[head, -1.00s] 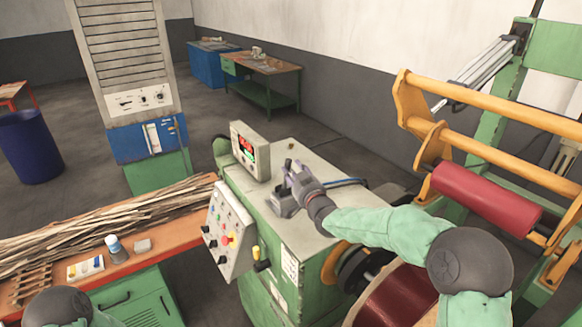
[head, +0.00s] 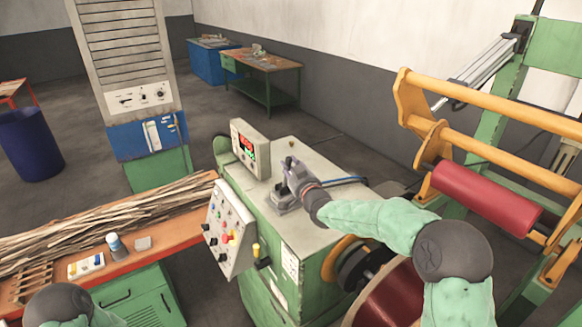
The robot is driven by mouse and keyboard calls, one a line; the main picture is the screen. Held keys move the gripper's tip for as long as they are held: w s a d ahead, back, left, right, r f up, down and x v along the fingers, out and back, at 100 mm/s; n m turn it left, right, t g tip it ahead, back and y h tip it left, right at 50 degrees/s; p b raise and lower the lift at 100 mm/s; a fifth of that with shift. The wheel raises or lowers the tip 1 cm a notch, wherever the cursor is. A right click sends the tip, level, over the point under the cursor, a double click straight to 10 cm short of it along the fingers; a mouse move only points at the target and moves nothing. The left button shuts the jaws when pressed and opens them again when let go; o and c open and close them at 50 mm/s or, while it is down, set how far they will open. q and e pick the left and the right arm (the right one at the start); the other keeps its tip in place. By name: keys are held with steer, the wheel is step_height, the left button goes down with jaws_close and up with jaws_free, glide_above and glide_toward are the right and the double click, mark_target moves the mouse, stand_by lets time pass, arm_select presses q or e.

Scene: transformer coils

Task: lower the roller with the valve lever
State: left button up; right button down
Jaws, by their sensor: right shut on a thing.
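The red roller (head: 486,196) hangs in a yellow swing frame (head: 430,142) at the right, clear above the coil drum (head: 392,296) below it. The grey valve (head: 284,203) stands on top of the green machine cabinet. My right gripper (head: 290,180) is over the valve and shut on its lever, which the fingers mostly hide. My left arm shows only as a dark joint at the lower left edge; its gripper is out of view.
A display box (head: 250,149) stands on the cabinet top (head: 310,234) behind the valve. A button panel (head: 229,230) hangs on its front left side. An orange bench (head: 190,222) with wooden strips, a bottle (head: 116,246) and small boxes is at the left.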

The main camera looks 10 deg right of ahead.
steer(key=shift+s+a+f+n+t+b, duration=0.2)
steer(key=shift+a+n+b, duration=0.55)
steer(key=shift+b, duration=0.7)
steer(key=shift+s+a+r+n+t+b, duration=0.2)
steer(key=shift+a+n+b, duration=0.3)
steer(key=shift+n+b, duration=0.7)
steer(key=shift+s+a+f+n+t+b, duration=0.25)
steer(key=shift+a+n+b, duration=0.35)
steer(key=shift+b, duration=1.15)
steer(key=shift+s+a+n+y+b, duration=0.3)
steer(key=shift+a+n+b, duration=0.4)
steer(key=shift+n+b, duration=0.4)
steer(key=shift+r, duration=0.1)
steer(key=c, duration=1.2)
jaws_free()
steer(key=v, duration=1.2)
